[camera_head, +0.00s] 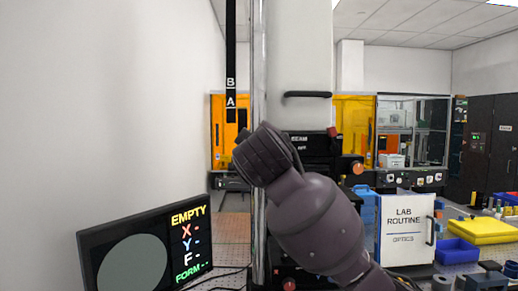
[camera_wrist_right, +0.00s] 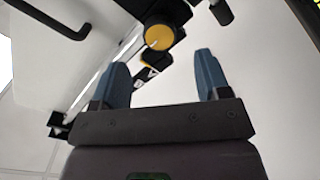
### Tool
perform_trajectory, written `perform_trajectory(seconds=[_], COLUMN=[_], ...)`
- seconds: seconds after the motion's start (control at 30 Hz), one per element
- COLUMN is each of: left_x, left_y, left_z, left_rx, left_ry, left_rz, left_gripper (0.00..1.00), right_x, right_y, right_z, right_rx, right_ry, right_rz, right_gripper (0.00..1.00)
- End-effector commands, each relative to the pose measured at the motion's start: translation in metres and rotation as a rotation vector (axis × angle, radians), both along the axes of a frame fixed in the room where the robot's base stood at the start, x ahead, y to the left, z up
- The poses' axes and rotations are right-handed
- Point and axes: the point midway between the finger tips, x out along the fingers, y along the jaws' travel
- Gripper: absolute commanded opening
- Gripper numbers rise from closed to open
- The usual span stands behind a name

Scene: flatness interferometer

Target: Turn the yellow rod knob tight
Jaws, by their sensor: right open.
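The yellow knob (camera_wrist_right: 159,37) is round with a short pale mark on its face and sits on a black clamp in the right wrist view. My right gripper (camera_wrist_right: 160,78) is open, with its two blue fingers apart and nothing between them. The knob lies beyond the fingertips, roughly centred between them, and looks clear of both. In the head view my right arm covers the middle of the picture, and the knob and the gripper fingers cannot be made out. My left gripper is not in view.
A black vertical scale (camera_head: 231,60) marked B and A stands beside a shiny column (camera_head: 259,60). A monitor (camera_head: 145,250) reading EMPTY stands at lower left. A white LAB ROUTINE box (camera_head: 405,228) and yellow cases (camera_head: 478,231) are at right. A black handle (camera_wrist_right: 88,72) shows in the wrist view.

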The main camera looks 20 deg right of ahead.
Motion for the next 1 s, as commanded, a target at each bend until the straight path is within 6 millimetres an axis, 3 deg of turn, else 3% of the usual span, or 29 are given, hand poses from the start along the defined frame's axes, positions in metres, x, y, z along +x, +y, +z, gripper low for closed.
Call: perform_trajectory(seconds=[0.1, 0.3, 0.8, 0.93, 1.0], left_x=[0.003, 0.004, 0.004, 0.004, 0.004], left_y=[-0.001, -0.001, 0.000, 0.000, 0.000], left_z=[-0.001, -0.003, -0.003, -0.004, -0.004], left_rx=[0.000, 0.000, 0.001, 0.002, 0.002], left_ry=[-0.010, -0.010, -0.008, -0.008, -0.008], left_rz=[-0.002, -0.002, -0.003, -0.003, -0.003], left_gripper=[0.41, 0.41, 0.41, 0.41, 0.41], right_x=[-0.018, -0.033, -0.035, -0.033, -0.031], right_y=[0.005, 0.010, 0.010, 0.007, 0.004], right_z=[0.000, 0.000, -0.001, -0.018, -0.040], right_rx=[-0.001, 0.000, 0.000, 0.013, 0.030], right_ry=[-0.002, -0.001, 0.001, 0.031, 0.064], right_rz=[0.002, 0.000, 0.000, 0.004, 0.009], right_gripper=[0.69, 0.69, 0.69, 0.69, 0.69])
